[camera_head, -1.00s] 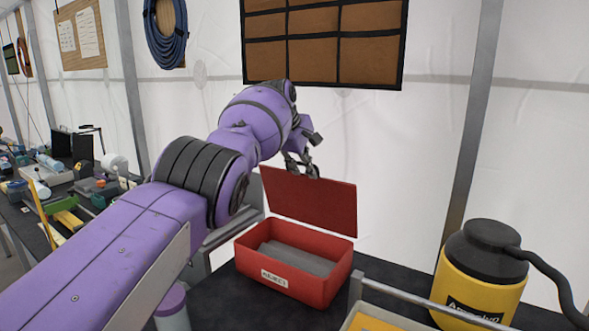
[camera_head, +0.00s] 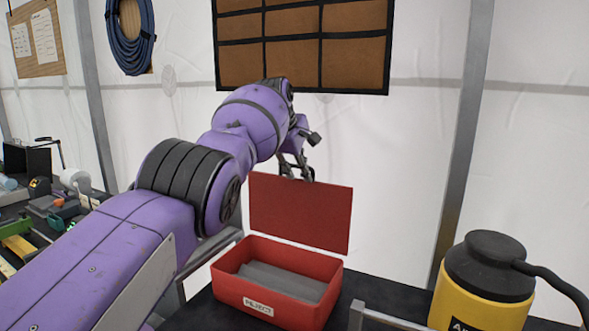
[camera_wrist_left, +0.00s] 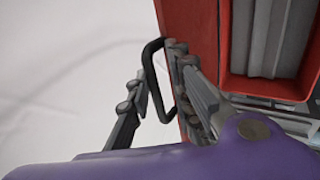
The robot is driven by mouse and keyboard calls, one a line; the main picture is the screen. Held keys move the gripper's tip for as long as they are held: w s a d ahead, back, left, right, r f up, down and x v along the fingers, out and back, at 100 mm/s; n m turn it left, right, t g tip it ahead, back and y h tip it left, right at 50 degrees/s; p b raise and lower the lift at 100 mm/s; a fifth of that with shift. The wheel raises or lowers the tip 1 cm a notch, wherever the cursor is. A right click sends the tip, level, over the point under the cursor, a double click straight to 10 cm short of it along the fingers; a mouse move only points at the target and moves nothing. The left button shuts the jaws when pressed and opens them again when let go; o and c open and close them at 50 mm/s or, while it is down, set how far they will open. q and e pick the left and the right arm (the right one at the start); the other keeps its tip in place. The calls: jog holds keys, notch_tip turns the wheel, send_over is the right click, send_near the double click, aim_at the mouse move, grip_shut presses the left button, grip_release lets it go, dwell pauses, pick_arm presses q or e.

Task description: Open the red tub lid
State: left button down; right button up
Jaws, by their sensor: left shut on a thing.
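The red tub (camera_head: 312,292) stands on the dark table, with a white label on its front and grey contents inside. Its red lid (camera_head: 302,215) stands raised at the back edge, tall above the open tub. My left gripper (camera_head: 296,172) is at the lid's top edge. In the left wrist view, my left gripper (camera_wrist_left: 157,90) has its fingers around the black handle (camera_wrist_left: 152,75) on the red lid (camera_wrist_left: 188,25). The finger contact on the handle is partly hidden. My right gripper is not in view.
A yellow and black canister (camera_head: 484,280) stands at the right, with a metal rail (camera_head: 400,318) near it. A brown pocket panel (camera_head: 300,45) hangs behind. Cluttered tools lie on a table at the far left.

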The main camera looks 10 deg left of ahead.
pick_arm(q)
jog(key=shift+f, duration=0.35)
jog(key=c, duration=1.9)
grip_release()
jog(key=shift+c, duration=0.2)
jog(key=shift+o, duration=0.5)
jog(key=shift+w, duration=0.2)
jog(key=shift+r, duration=0.1)
jog(key=v, duration=1.1)
jog(key=shift+s+r, duration=0.25)
jog(key=shift+r, duration=0.1)
